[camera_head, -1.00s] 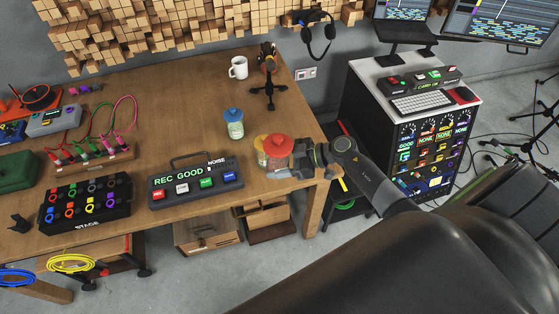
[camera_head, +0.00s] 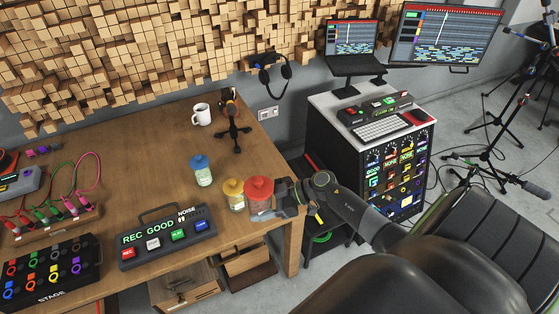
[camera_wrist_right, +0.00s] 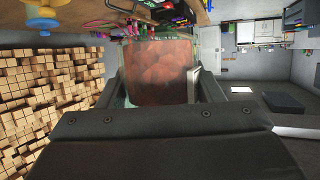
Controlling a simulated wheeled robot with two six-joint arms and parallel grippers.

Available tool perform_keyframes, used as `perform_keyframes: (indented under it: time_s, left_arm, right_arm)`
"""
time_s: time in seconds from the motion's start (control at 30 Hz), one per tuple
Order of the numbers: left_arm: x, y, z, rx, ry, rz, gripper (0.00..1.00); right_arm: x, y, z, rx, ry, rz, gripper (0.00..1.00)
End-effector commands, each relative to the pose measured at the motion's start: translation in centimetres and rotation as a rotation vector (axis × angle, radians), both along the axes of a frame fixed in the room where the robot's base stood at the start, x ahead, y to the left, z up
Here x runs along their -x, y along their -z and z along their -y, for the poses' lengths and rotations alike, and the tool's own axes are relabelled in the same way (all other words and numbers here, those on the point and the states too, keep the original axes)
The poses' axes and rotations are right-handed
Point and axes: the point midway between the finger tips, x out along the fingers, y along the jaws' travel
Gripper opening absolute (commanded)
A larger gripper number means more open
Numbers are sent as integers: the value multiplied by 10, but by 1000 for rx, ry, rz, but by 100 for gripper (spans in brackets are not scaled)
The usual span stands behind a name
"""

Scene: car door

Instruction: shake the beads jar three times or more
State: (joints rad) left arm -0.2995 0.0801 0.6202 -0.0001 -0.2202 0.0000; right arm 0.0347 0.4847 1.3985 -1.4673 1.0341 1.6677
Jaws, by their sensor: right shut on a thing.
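The jar with the red lid (camera_head: 259,188) is at the right edge of the wooden table. My right gripper (camera_head: 279,197) is shut on it from the right side. In the right wrist view the jar (camera_wrist_right: 161,72) fills the space between the fingers and shows reddish-brown contents. I cannot tell exactly what they are, nor whether the jar's base touches the table. A yellow-lidded jar (camera_head: 233,190) stands just left of it, and a blue-lidded jar (camera_head: 202,171) stands farther back. My left gripper is not in view.
A button box reading REC GOOD (camera_head: 168,238) sits left of the jars. A white mug (camera_head: 202,114) and a small black stand (camera_head: 234,137) are behind. A rack cabinet (camera_head: 397,165) stands to the right. The table (camera_head: 150,125) has bare wood towards the back.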

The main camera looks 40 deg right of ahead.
Motion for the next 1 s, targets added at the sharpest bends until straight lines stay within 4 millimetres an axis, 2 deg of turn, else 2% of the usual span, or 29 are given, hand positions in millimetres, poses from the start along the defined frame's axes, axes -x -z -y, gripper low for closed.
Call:
perform_keyframes:
  time_s: [0.03,0.17,0.47,0.57,0.8,0.9,1.0]
  left_arm:
    - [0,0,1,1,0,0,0]
    - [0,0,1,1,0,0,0]
    - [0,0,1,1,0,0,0]
    - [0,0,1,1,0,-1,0]
    - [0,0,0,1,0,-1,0]
    - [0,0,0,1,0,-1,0]
    - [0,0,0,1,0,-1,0]
  right_arm:
    - [-8,-3,-13,-6,-2,6,19]
    - [-18,-2,-28,-3,0,3,19]
    - [-18,-1,-28,1,1,1,19]
    - [-10,0,-14,5,2,-2,19]
    - [26,0,43,5,0,-5,19]
    - [33,0,54,2,0,-1,19]
    - [34,-1,57,0,0,1,19]
